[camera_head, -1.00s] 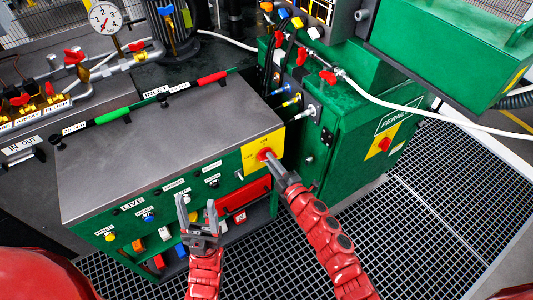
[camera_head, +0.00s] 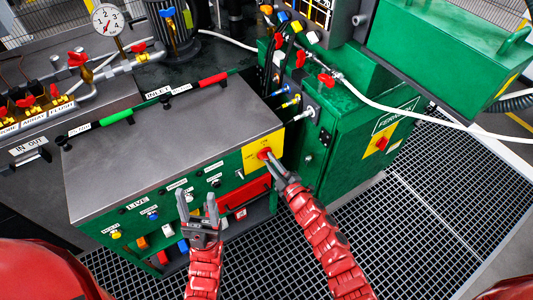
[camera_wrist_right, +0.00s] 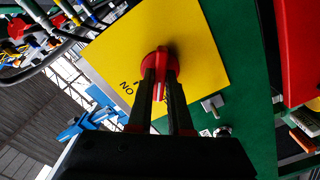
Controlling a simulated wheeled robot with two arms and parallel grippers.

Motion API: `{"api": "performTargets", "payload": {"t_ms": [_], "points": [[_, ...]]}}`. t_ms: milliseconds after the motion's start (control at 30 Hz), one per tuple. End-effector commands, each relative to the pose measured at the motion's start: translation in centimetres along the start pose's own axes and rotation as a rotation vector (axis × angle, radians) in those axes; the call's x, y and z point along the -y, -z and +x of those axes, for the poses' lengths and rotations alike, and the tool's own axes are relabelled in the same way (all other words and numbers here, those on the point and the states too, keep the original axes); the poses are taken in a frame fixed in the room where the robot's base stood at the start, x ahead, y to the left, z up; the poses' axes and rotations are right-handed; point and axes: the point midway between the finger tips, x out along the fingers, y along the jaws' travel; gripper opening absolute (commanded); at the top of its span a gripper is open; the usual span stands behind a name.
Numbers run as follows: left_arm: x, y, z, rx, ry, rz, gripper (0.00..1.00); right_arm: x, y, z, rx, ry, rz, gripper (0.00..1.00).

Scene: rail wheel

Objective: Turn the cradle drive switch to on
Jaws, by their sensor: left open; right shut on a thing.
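The cradle drive switch (camera_head: 264,153) is a red rotary knob on a yellow plate (camera_head: 252,165) on the front of the green cabinet, at its right end. In the right wrist view the red knob (camera_wrist_right: 159,62) shows against the yellow plate (camera_wrist_right: 205,45), with the word "ON" printed to its lower left. My right gripper (camera_head: 272,163) is at the knob; its fingers (camera_wrist_right: 160,85) are shut on the knob's red grip bar. The fingers hide part of the knob. My left gripper (camera_head: 198,205) is open and empty in front of the cabinet's lower buttons.
The grey cabinet top (camera_head: 170,140) is clear. Several buttons and labels line the cabinet's front. A second red switch (camera_head: 381,143) sits on the green cabinet to the right. White hoses (camera_head: 400,108) cross behind. Grating floor (camera_head: 420,200) lies open at the right.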

Motion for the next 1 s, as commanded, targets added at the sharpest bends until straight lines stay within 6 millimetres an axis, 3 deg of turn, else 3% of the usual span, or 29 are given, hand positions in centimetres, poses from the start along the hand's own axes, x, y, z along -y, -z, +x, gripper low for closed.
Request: {"api": "performTargets", "payload": {"t_ms": [200,700,1000], "points": [[0.1,0.3,1.6,0.0,0.0,0.0,0.6,-0.2,0.1,0.0,0.003,0.001,0.102,0.0],[0.1,0.3,1.9,0.0,0.0,0.0,0.6,0.0,0.0,0.0,0.001,-0.001,0.152,0.0],[0.2,0.6,3.8,0.0,0.0,0.0,0.6,-0.2,0.1,0.0,0.002,0.001,0.272,0.0]]}}
